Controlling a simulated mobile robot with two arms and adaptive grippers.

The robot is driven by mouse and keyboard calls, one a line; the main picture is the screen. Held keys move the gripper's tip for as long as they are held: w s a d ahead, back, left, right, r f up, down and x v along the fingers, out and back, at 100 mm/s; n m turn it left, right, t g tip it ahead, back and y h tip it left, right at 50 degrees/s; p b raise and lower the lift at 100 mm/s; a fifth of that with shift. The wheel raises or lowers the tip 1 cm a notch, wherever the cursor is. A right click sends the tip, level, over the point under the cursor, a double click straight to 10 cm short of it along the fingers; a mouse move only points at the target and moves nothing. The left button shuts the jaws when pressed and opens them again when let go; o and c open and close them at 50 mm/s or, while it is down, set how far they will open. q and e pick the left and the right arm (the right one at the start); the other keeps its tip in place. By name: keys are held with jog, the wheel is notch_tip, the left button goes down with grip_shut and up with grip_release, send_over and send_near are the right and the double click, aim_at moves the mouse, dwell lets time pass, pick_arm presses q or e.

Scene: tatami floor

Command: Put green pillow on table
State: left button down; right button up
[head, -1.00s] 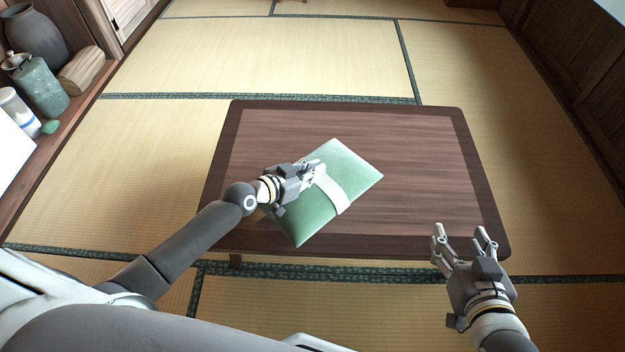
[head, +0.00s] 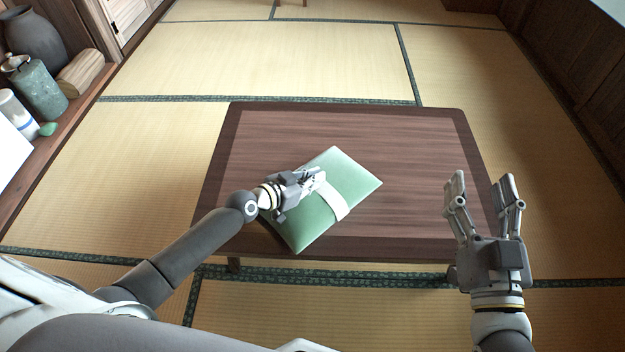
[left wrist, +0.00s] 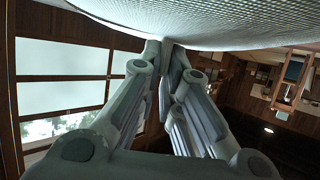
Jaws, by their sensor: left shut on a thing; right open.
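The green pillow (head: 346,180) has a white band across it. In the head view it is over the middle front of the dark wooden table (head: 400,135); I cannot tell whether it rests on the top or is held just above it. My left gripper (head: 318,178) is shut on the pillow at its white band. In the left wrist view the fingers (left wrist: 165,70) meet at a pale woven surface (left wrist: 220,25), which fills the top. My right gripper (head: 482,185) is open and empty, over the table's right front edge.
A wooden shelf (head: 85,100) at the left holds a dark vase (head: 38,42), a green-grey jar (head: 38,88) and a log-like wooden piece (head: 86,73). Most of the tabletop behind the pillow is bare. Tatami floor (head: 270,60) around the table is clear.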

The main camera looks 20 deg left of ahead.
jog(key=shift+r, duration=0.25)
pick_arm(q)
jog(key=c, duration=2.1)
grip_release()
jog(key=o, duration=0.5)
pick_arm(e)
jog(key=shift+r, duration=0.15)
